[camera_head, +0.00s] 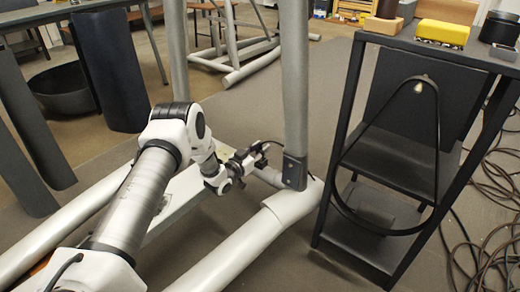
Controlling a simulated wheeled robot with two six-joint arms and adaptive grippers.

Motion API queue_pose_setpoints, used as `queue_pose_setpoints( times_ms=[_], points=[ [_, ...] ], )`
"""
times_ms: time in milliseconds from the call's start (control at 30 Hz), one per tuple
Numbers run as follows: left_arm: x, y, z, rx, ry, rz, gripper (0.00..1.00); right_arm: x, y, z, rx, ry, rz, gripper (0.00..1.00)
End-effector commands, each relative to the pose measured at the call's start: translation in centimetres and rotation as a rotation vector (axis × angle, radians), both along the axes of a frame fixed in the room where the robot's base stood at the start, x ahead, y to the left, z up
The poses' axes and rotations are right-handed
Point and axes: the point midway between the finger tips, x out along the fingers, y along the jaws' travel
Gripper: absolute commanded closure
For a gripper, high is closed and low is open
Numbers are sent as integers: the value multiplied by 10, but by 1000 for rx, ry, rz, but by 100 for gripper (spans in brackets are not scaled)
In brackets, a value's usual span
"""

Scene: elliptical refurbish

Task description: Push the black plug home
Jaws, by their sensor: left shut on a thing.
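My left gripper (257,153) reaches in from the left, low beside a grey upright tube (296,80) of the elliptical frame. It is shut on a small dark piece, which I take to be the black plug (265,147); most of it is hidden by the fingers. A thin dark cord seems to run from the gripper's tip towards the tube. The tip is just left of the tube, and I cannot tell whether the plug touches a socket. A black bracket (293,172) sits at the tube's foot. My right gripper is not in view.
A black metal cart (375,40) stands close on the right, with a yellow box (443,32) on top and a black belt loop hanging on its side. Thick grey frame tubes (235,255) lie around my arm. Loose cables (485,225) lie on the floor at right.

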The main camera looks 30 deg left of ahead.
Motion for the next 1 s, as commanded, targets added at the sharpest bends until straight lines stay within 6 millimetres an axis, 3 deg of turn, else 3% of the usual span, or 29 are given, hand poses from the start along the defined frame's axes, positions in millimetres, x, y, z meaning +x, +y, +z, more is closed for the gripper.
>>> queue_pose_setpoints(
  times_ms=[1000],
  points=[
    [0,0,-11,0,-1,0,100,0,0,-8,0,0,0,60]
  ],
)
